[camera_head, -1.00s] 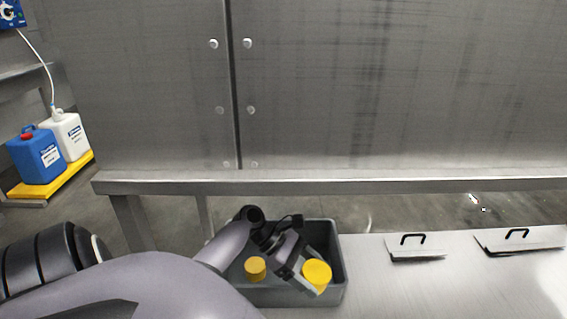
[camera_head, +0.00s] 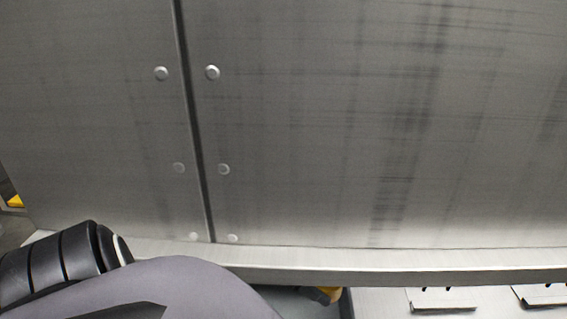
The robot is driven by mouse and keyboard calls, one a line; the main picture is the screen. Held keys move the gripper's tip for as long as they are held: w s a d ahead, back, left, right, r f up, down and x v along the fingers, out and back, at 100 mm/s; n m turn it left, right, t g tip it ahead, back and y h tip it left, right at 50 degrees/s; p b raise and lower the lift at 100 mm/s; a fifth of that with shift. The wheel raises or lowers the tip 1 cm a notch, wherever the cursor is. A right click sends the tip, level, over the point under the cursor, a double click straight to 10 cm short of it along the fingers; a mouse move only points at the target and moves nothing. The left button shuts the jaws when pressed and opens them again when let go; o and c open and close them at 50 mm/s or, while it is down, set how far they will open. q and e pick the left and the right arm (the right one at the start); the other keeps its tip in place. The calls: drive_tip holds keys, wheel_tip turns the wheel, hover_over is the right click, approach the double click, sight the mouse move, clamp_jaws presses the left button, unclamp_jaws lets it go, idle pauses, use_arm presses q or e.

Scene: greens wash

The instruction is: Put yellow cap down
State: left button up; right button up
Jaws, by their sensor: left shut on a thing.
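The cap is by the right wall of a grey bin (camera_head: 346,304), of which only a little shows. The bin's floor and whatever lies in it are mostly hidden. My right gripper is out of view.
A steel rail (camera_head: 400,268) runs across below a large steel panel (camera_head: 300,120) with bolts. Two metal lids with dark handles, the nearer one (camera_head: 443,302) and another (camera_head: 542,298), lie on the steel counter at the right. My left arm fills the lower left.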

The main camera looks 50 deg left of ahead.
use_arm(q)
drive_tip(key=f+b, duration=0.4)
drive_tip(key=f, duration=0.3)
drive_tip(key=f+b, duration=0.4)
drive_tip(key=f, duration=0.4)
drive_tip(key=shift+w+a+f+b, duration=0.15)
drive_tip(key=shift+w+b, duration=0.05)
drive_tip(key=shift+b, duration=0.2)
drive_tip(key=shift+f, duration=0.4)
wheel_tip(320, 180, down, 3)
drive_tip(key=b, duration=0.2)
drive_tip(key=shift+f+b, duration=0.2)
drive_tip(key=shift+b, duration=0.2)
drive_tip(key=shift+f, duration=0.25)
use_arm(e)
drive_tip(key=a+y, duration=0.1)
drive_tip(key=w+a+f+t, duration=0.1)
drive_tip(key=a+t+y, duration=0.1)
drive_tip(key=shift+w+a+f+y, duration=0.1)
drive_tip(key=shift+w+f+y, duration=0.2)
